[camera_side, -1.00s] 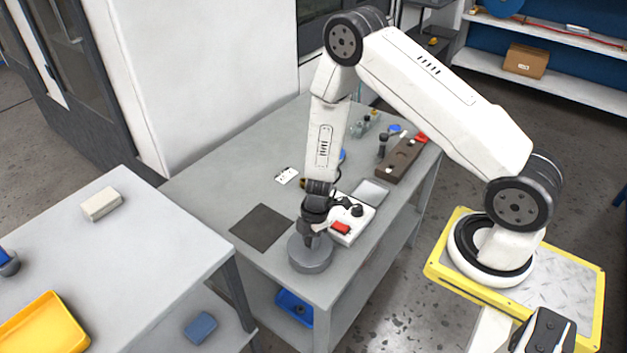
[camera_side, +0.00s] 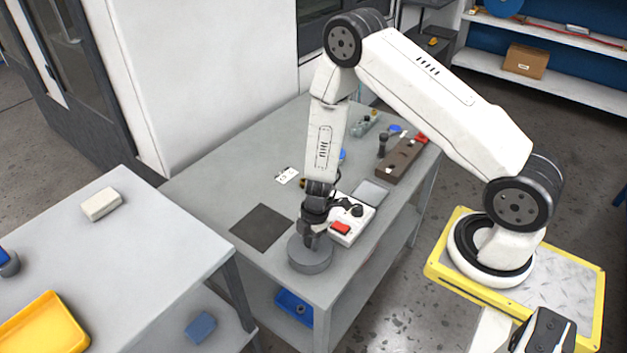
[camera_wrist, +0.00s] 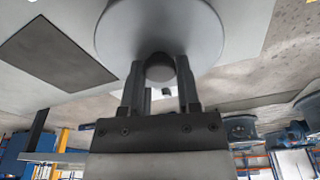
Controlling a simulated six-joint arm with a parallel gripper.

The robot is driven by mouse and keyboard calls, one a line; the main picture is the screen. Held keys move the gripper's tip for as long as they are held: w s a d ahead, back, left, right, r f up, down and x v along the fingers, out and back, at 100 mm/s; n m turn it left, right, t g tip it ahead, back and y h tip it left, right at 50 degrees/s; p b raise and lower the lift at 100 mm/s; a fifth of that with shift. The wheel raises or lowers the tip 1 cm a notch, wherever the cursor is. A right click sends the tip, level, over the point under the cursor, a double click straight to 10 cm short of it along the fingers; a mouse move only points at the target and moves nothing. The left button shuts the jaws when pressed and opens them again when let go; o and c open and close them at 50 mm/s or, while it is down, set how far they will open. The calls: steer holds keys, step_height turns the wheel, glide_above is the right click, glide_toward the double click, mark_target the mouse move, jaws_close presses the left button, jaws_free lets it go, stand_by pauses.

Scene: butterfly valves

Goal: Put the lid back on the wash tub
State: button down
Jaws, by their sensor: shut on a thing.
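The grey round wash tub (camera_side: 311,264) stands at the near corner of the grey bench. Its lid is a grey disc, seen in the wrist view (camera_wrist: 190,25), with a dark round knob (camera_wrist: 160,68) in its middle. My gripper (camera_side: 309,241) points down over the tub and is shut on this knob, one finger on each side in the wrist view (camera_wrist: 160,75). The lid appears level on top of the tub. I cannot tell whether it is fully seated, as the rim joint is too small to make out.
A dark square mat (camera_side: 262,228) lies left of the tub. A white box with a red switch (camera_side: 341,228) stands close behind the tub on the right. A white card (camera_side: 287,176) and a brown block (camera_side: 401,160) are farther back.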

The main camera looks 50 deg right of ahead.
stand_by(0.8)
jaws_free()
steer(key=shift+r, duration=0.2)
steer(key=shift+r, duration=2.3)
jaws_close()
stand_by(0.6)
steer(key=shift+f, duration=1.75)
stand_by(0.4)
